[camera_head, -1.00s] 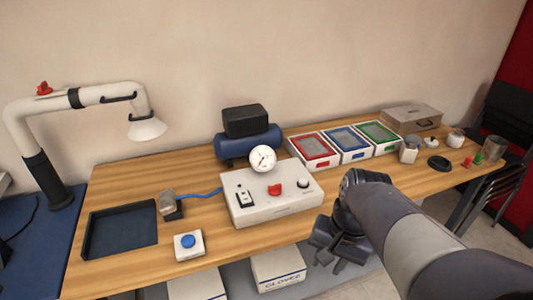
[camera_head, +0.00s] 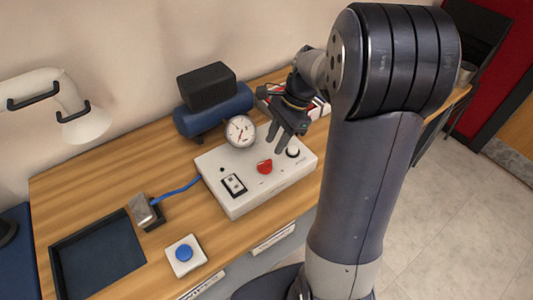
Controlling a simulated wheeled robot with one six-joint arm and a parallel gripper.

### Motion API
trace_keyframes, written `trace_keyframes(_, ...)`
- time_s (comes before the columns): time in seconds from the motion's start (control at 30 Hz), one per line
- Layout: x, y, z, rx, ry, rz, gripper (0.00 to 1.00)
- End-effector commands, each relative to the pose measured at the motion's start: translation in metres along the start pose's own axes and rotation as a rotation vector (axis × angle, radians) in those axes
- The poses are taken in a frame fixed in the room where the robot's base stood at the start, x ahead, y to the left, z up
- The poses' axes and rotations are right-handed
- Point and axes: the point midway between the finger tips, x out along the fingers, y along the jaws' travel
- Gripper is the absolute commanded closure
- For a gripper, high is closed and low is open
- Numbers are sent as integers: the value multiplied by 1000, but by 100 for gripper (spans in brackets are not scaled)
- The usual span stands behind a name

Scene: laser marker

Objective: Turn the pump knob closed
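The white control box (camera_head: 228,200) sits on the wooden table. Which knob is the pump knob is not readable from here. My gripper (camera_head: 276,144) points down over the back right part of the box, above and between the two knobs. Its fingers look parted with nothing between them. I cannot tell whether it touches the box.
A blue tank with a black block (camera_head: 207,87) stands behind the box. To the left are a blue button on a white base (camera_head: 184,254), a small grey block (camera_head: 147,212) with a blue hose, and a dark tray (camera_head: 60,252). My arm hides the table's right part.

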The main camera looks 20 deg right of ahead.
Motion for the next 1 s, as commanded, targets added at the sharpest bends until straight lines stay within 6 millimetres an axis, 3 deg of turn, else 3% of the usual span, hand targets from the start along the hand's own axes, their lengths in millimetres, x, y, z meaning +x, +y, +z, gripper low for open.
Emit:
trace_keyframes(0.2, 40, 1, 1, -1, -1, 4, 68)
trace_keyframes(0.4, 60, 1, 0, -2, 0, 2, 68)
trace_keyframes(0.73, 64, 0, 0, -2, 2, 0, 68)
trace_keyframes(1.0, 64, 0, 0, -2, 1, 0, 89)
